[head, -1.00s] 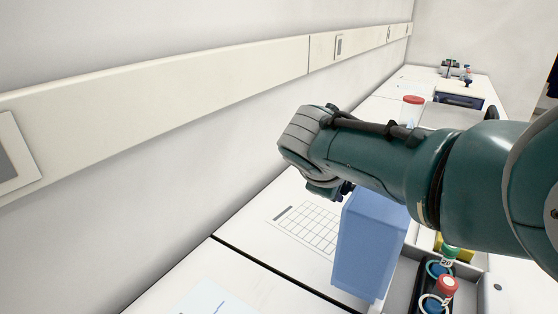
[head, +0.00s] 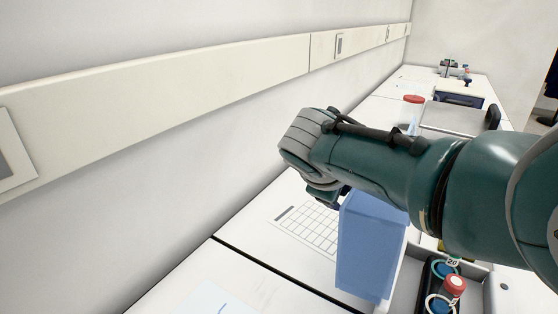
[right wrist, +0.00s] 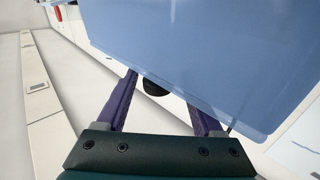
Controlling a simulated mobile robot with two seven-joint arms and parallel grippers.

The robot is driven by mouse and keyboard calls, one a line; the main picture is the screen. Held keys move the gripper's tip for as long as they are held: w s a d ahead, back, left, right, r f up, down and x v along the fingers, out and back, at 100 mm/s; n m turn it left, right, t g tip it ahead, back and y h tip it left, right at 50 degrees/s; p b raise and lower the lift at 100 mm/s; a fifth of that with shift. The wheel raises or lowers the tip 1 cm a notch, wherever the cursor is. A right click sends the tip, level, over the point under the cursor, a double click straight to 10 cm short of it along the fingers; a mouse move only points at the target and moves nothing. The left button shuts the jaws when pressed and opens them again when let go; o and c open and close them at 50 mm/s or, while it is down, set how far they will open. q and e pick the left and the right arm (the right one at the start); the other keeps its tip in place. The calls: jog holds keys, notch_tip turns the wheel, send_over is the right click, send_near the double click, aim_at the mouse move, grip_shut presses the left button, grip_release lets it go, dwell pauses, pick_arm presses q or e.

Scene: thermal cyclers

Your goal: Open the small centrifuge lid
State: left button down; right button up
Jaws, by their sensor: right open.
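A blue box-shaped body (head: 370,250) stands on the bench below my right forearm in the head view. I cannot tell whether it is the small centrifuge, and no lid can be made out on it. A large smooth blue surface (right wrist: 200,50) fills much of the right wrist view, very close to the fingers. My right gripper (right wrist: 162,92) is open, its two purple fingers apart beside the lower edge of this surface. A round black part (right wrist: 155,88) shows between them. In the head view the right gripper (head: 335,198) is mostly hidden, at the box's upper left corner.
A tray (head: 408,292) with a black rack of capped tubes (head: 454,285) lies right of the box. A gridded sheet (head: 308,228) lies left of it. A red-lidded jar (head: 413,99) and a blue-fronted device (head: 459,98) stand farther back. The wall is close on the left.

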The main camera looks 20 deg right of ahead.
jog(key=shift+r, duration=0.15)
jog(key=shift+a+r+p, duration=0.15)
jog(key=shift+r+p, duration=0.1)
jog(key=shift+p, duration=0.1)
jog(key=p+v, duration=0.5)
jog(key=v, duration=0.4)
jog(key=shift+s, duration=0.2)
jog(key=shift+a, duration=0.15)
